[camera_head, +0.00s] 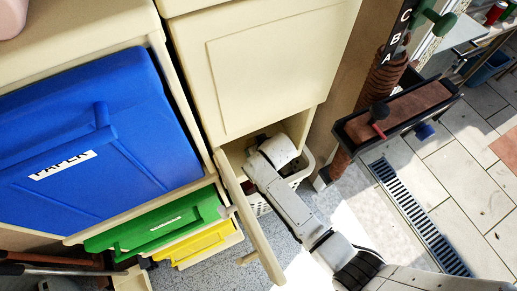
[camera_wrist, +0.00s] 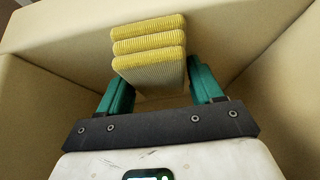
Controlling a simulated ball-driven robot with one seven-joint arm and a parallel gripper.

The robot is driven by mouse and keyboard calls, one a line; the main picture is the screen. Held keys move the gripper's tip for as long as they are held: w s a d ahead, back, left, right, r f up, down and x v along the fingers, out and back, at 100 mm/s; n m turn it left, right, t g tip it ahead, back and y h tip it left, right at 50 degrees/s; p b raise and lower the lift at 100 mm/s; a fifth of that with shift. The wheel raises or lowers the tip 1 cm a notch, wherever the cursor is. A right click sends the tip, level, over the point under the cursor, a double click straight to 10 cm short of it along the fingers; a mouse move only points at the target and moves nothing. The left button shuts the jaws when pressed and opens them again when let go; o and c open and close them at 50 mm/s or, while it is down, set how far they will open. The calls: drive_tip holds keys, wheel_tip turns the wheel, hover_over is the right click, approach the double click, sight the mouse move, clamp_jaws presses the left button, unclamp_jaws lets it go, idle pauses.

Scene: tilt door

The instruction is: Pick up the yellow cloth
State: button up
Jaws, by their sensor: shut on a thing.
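The yellow cloth (camera_wrist: 150,45) shows in the wrist view as a folded, ribbed stack of several layers. My gripper (camera_wrist: 158,85) has its two green fingers on either side of the cloth and is shut on it. The cloth stands inside a beige compartment, with walls left, right and behind. In the head view my arm reaches into the opening of the beige cabinet (camera_head: 262,70), and the gripper and cloth are hidden there. I cannot tell whether the cloth touches the compartment floor.
A beige tilt door (camera_head: 252,225) leans open beside my arm. A blue paper bin (camera_head: 100,140) and green (camera_head: 160,228) and yellow (camera_head: 205,243) bins are at the left. A dark tray with a brown top (camera_head: 398,115) stands at the right. Tiled floor with a drain grate (camera_head: 420,215) is at the right.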

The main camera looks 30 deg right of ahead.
drive_tip(key=shift+r, duration=0.15)
drive_tip(key=shift+r, duration=1.2)
drive_tip(key=v, duration=0.6)
drive_tip(key=shift+s+d+r, duration=0.1)
drive_tip(key=shift+s+r, duration=0.05)
drive_tip(key=shift+s, duration=0.3)
drive_tip(key=s+r, duration=0.5)
drive_tip(key=s, duration=0.4)
drive_tip(key=shift+s+d+b, duration=0.25)
drive_tip(key=shift+s+b, duration=0.1)
drive_tip(key=shift+s, duration=0.05)
